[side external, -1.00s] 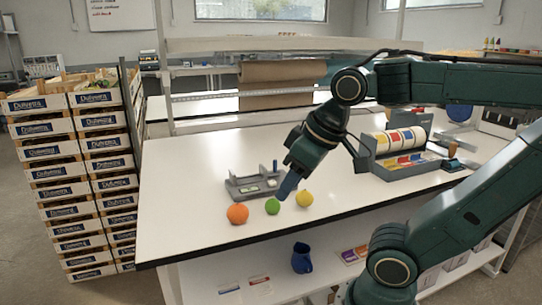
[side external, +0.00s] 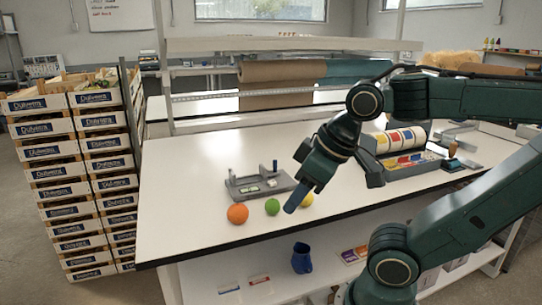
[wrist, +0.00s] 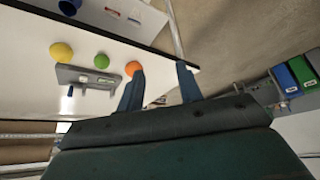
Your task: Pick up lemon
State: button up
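The yellow lemon (side external: 307,200) lies on the white table near its front edge, right of a green lime (side external: 273,206) and an orange (side external: 237,214). My gripper (side external: 297,198) hangs in front of the lemon from this side and hides part of its left side. In the wrist view the lemon (wrist: 61,52) is at the upper left, well off to the left of my gripper (wrist: 161,75). The two blue fingers are spread apart with nothing between them. The lime (wrist: 101,60) and orange (wrist: 132,69) lie between the lemon and the fingers.
A grey fixture (side external: 262,187) with upright posts stands behind the fruit. A grey tape dispenser rack (side external: 405,150) is at the right. A blue jug (side external: 301,258) stands on the lower shelf. The table's left part is clear. Stacked crates (side external: 107,170) stand left of the table.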

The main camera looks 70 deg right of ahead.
dwell(0.3)
jog(key=o, duration=0.8)
jog(key=shift+c, duration=0.2)
jog(key=n+g, duration=0.6)
jog(key=n, duration=0.9)
send_over(308, 201)
jog(key=w+d, duration=0.2)
jog(key=shift+s+a+f, duration=0.1)
jog(key=shift+s+f, duration=0.05)
jog(key=shift+f, duration=2.55)
jog(key=shift+s+f, duration=0.1)
jog(key=shift+f, duration=2.6)
